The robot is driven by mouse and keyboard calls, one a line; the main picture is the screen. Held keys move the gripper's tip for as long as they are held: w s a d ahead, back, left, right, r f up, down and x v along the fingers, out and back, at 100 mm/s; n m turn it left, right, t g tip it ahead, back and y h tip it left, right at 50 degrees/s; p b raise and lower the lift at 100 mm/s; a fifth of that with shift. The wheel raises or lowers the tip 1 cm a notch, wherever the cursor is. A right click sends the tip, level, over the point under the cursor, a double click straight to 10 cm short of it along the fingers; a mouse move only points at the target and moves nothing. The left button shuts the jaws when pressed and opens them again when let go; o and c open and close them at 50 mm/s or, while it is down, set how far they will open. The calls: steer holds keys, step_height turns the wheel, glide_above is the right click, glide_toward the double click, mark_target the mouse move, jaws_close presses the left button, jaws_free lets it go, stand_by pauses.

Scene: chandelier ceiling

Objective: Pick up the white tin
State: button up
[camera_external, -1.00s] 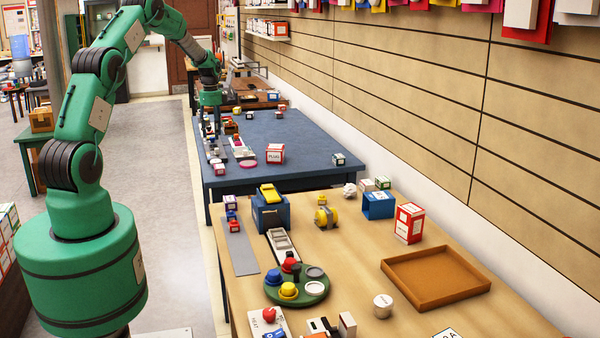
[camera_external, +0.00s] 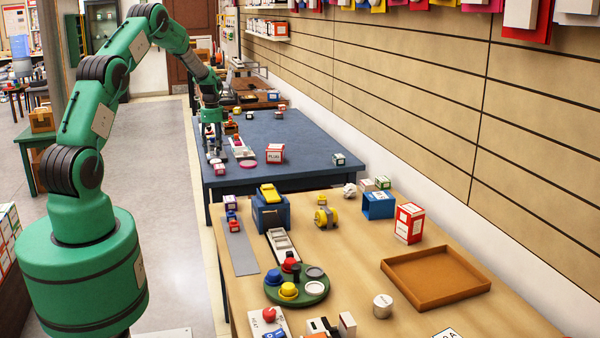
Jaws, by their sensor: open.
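A short white round tin (camera_external: 383,305) stands upright on the light wooden table, in front of the brown tray. My gripper (camera_external: 213,148) is far from it, over the left side of the blue table in the back. It points down among small items and is open. The fingers are small and partly lost against these items, so I cannot tell what lies between them.
On the wooden table are a brown tray (camera_external: 436,279), a green round tray (camera_external: 297,290) with coloured pieces, a blue box (camera_external: 271,211) and a red-white carton (camera_external: 409,223). Bare wood surrounds the tin. A slatted wall (camera_external: 420,90) runs along the right.

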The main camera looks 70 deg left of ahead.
mark_target(216, 160)
steer(key=shift+f, duration=0.5)
steer(key=shift+a+f+b, duration=0.1)
steer(key=shift+f+b, duration=0.8)
steer(key=shift+f, duration=1.75)
steer(key=c, duration=0.9)
steer(key=shift+r, duration=0.2)
